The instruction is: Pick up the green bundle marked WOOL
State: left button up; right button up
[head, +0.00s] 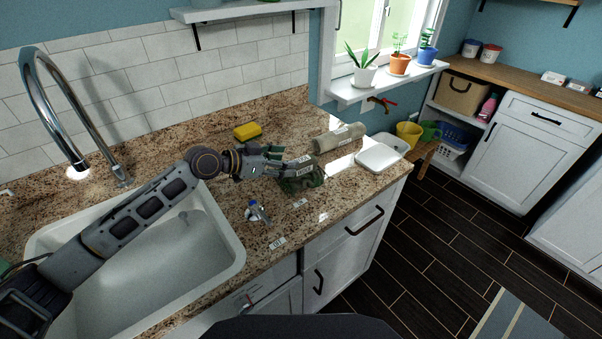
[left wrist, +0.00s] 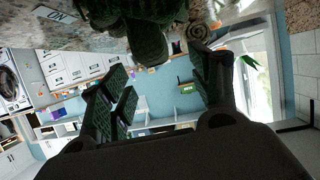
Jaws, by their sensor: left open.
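The green bundle (head: 303,183) lies on the granite counter, dark green and lumpy, partly hidden by my left gripper (head: 279,161). I cannot read the word WOOL on it. In the left wrist view the green bundle (left wrist: 150,38) shows at the top, just beyond the fingertips. My left gripper (left wrist: 163,66) is open, its fingers spread apart with nothing between them. It is close to the bundle, and I cannot tell whether they touch. My right gripper is not in view.
A beige roll (head: 340,137) with a label lies behind the bundle, and a white tray (head: 381,156) stands to its right. A yellow sponge (head: 247,131) is at the back. A small blue-and-white item (head: 256,211) is in front. The sink (head: 232,255) is at left.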

aim_at(301, 170)
pick_arm(q)
jog(key=shift+d, duration=0.1)
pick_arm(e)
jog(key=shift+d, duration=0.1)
pick_arm(q)
jog(key=shift+x, duration=0.85)
jog(key=shift+w+d+f+p, duration=0.2)
jog(key=shift+d+f+p, duration=0.25)
jog(key=shift+d, duration=0.35)
jog(key=shift+w+d+f, duration=0.3)
jog(key=shift+d, duration=0.15)
jog(key=shift+d+f, duration=0.1)
jog(key=shift+d, duration=0.05)
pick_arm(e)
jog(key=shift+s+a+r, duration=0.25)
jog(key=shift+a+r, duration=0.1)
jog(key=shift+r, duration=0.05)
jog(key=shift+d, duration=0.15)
pick_arm(q)
jog(key=shift+c, duration=0.7)
jog(key=shift+w, duration=0.1)
jog(key=c, duration=1)
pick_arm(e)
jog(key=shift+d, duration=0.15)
